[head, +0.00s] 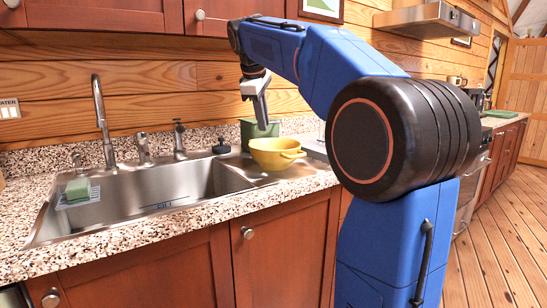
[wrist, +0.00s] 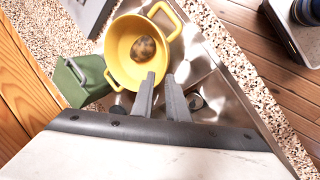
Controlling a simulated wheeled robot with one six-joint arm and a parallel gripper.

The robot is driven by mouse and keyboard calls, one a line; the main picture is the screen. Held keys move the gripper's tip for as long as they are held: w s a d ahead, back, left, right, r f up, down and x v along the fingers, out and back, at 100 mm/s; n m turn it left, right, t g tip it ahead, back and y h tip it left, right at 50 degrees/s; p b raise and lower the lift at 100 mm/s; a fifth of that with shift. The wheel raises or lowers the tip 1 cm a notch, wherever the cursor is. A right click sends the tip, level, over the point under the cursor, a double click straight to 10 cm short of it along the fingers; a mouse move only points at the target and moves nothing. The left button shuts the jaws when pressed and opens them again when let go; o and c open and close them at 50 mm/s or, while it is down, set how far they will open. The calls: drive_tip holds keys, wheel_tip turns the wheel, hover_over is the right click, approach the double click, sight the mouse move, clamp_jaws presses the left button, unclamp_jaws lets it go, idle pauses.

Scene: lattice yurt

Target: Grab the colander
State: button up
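My gripper (head: 263,126) points down over the colander's far left side in the head view. In the wrist view my gripper (wrist: 161,75) has a narrow gap between its two fingers, with nothing held there. Its tips overlap the colander's near rim; I cannot tell whether they touch.
A green container (head: 252,132) stands close behind the colander, by the wooden wall. The steel sink (head: 165,190) is at left, with a tall faucet (head: 102,120) and a green sponge (head: 78,189). Counter (head: 312,182) shows bare in front of the colander.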

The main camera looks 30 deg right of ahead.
sight(271, 166)
drive_tip(key=x, duration=1.6)
drive_tip(key=shift+a+f, duration=0.1)
drive_tip(key=shift+a, duration=0.05)
drive_tip(key=shift+c, duration=0.4)
clamp_jaws()
